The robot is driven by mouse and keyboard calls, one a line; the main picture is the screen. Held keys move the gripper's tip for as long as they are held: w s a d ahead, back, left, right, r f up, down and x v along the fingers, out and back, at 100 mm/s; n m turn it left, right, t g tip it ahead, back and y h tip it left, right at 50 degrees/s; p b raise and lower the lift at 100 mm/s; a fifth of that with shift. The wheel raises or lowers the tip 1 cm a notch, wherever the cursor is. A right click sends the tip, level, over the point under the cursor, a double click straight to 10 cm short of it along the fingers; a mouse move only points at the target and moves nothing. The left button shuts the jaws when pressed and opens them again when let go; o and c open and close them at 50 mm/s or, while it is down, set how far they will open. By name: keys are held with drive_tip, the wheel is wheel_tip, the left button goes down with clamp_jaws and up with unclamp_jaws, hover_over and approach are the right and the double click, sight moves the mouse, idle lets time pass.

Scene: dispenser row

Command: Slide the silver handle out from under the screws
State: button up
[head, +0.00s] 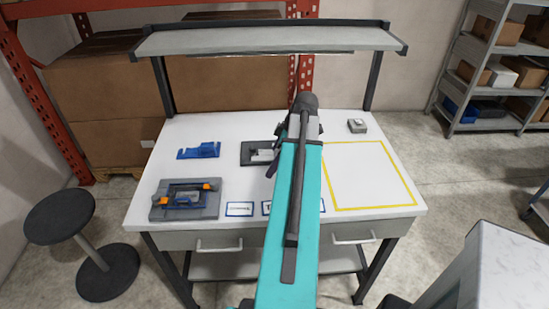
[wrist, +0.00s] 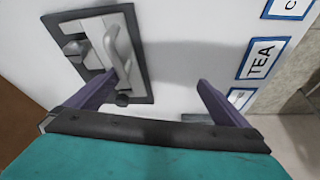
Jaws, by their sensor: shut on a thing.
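The silver handle (wrist: 115,48) is a pale bar on a grey plate inside a dark frame (wrist: 145,75), at upper left in the wrist view. Dark round screws (wrist: 123,99) show on the frame; a grey knob-like part (wrist: 75,48) is beside the handle. In the head view the dark frame (head: 246,158) lies mid-table, partly hidden by my arm. The contact itself is not clear to see.
A blue bracket (head: 200,151) and a grey fixture (head: 185,205) stand on the left of the table. Label cards (head: 239,209) line the front edge. A small grey block (head: 357,126) sits at the back right. The yellow-outlined area (head: 370,175) is empty.

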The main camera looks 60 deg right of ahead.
drive_tip(key=shift+s+a, duration=0.3)
drive_tip(key=shift+a, duration=0.15)
drive_tip(key=shift+r, duration=0.3)
drive_tip(key=shift+r+p, duration=0.3)
drive_tip(key=shift+p, duration=0.1)
drive_tip(key=c, duration=0.5)
drive_tip(key=shift+s+a+r, duration=0.1)
drive_tip(key=shift+a+r, duration=0.1)
drive_tip(key=shift+r, duration=0.25)
clamp_jaws()
drive_tip(key=shift+r, duration=0.25)
drive_tip(key=shift+d+r+p, duration=0.25)
drive_tip(key=shift+r+p, duration=0.05)
drive_tip(key=shift+p, duration=0.2)
drive_tip(key=shift+r+p, duration=0.8)
drive_tip(key=shift+r, duration=0.75)
